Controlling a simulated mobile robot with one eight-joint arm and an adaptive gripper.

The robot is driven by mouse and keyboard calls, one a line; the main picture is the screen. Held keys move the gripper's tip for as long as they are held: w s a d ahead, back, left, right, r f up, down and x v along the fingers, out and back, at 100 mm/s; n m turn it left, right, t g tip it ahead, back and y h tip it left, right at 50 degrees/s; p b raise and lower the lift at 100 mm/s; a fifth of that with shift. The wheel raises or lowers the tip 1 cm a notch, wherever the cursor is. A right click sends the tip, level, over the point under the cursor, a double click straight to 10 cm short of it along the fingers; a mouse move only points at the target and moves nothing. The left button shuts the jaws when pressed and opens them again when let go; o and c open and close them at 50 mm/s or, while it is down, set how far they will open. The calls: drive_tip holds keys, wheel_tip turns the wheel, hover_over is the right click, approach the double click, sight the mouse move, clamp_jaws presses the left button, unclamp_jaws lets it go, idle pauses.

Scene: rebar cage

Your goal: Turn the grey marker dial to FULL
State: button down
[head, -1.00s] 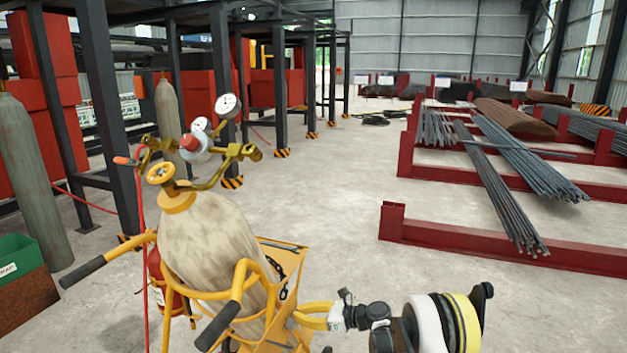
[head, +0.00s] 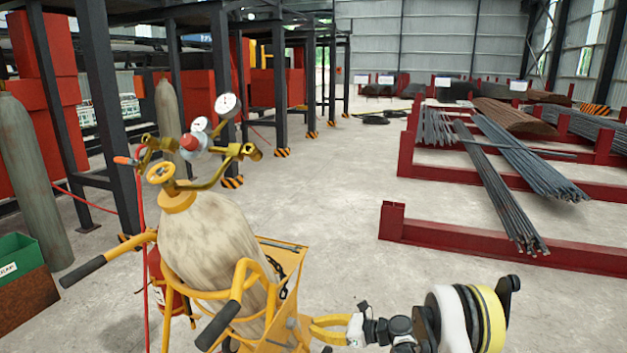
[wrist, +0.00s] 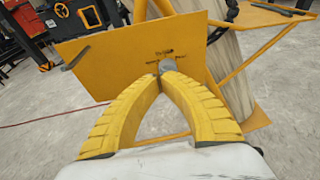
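The grey marker dial (wrist: 167,66) is a small round knob on a yellow plate (wrist: 105,60) of the cylinder cart. Small dark lettering above it is too blurred to read, and I cannot tell where the dial points. My gripper (wrist: 161,77) has yellow ribbed fingers that meet at the tips, just in front of the dial. The right tip covers the dial's lower edge. In the head view my gripper (head: 313,326) is right of the plate, with its tips apart from a small grey part that seems to be the dial (head: 290,323).
The yellow cart carries a pale gas cylinder (head: 205,240) with gauges and a valve on top; its handles (head: 220,325) stick out towards me. Red rebar racks (head: 480,240) stand to the right. A green bin (head: 15,262) is at left. The floor between is clear.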

drive_tip(key=shift+w+a, duration=0.4)
drive_tip(key=shift+a, duration=0.7)
drive_tip(key=shift+w+a, duration=0.4)
drive_tip(key=shift+a, duration=0.65)
drive_tip(key=shift+w+a, duration=0.4)
drive_tip(key=shift+a, duration=0.7)
drive_tip(key=shift+w+d, duration=0.15)
drive_tip(key=shift+w, duration=0.25)
drive_tip(key=shift+w+d, duration=0.25)
drive_tip(key=shift+w, duration=0.45)
drive_tip(key=shift+w+f, duration=0.1)
drive_tip(key=shift+w, duration=0.05)
drive_tip(key=shift+w+d, duration=0.1)
drive_tip(key=shift+r, duration=0.3)
approach(285, 320)
drive_tip(key=w, duration=0.1)
drive_tip(key=w+f, duration=0.1)
drive_tip(key=w, duration=0.1)
drive_tip(key=shift+w+d+f, duration=0.15)
drive_tip(key=shift+d+f, duration=0.05)
